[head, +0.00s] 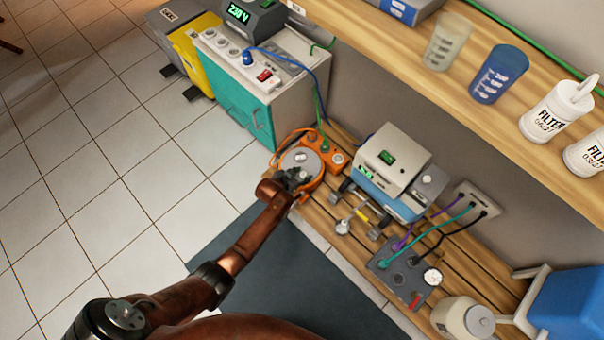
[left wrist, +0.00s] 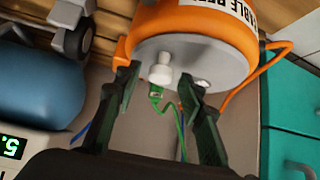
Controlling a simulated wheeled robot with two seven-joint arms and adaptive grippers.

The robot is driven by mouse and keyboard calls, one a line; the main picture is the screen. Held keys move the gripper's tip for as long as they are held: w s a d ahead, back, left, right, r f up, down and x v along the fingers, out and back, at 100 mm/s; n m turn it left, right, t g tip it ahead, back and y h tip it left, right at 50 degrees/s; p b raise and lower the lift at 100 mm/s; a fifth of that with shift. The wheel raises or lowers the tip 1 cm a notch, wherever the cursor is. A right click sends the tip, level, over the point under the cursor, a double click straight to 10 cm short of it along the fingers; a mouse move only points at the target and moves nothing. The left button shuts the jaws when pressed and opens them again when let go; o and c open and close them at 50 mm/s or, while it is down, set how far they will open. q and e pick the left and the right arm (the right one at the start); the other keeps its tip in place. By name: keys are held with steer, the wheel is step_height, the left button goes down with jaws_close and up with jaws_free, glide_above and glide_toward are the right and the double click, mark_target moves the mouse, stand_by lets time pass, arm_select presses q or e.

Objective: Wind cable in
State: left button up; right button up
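The orange cable reel (head: 318,181) stands on the wooden slatted bench, with a grey disc face and a loop of orange cable beside it. In the left wrist view the reel (left wrist: 195,25) fills the top, with a white knob (left wrist: 161,73) sticking out of its grey disc (left wrist: 215,62). My left gripper (head: 294,178) is at the reel's near side in the head view. In the left wrist view its dark fingers (left wrist: 163,85) are spread, one on each side of the knob, with gaps visible. My right gripper is not in view.
A white and teal cabinet (head: 262,112) stands left of the reel. A blue and white machine (head: 392,172) and a grey panel with hoses (head: 405,277) are to the right. A wooden shelf (head: 440,85) with cups and filter bottles overhangs the back. Tiled floor is clear at left.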

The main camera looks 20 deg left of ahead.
arm_select(q)
steer(key=shift+c, duration=0.3)
jaws_close()
stand_by(0.4)
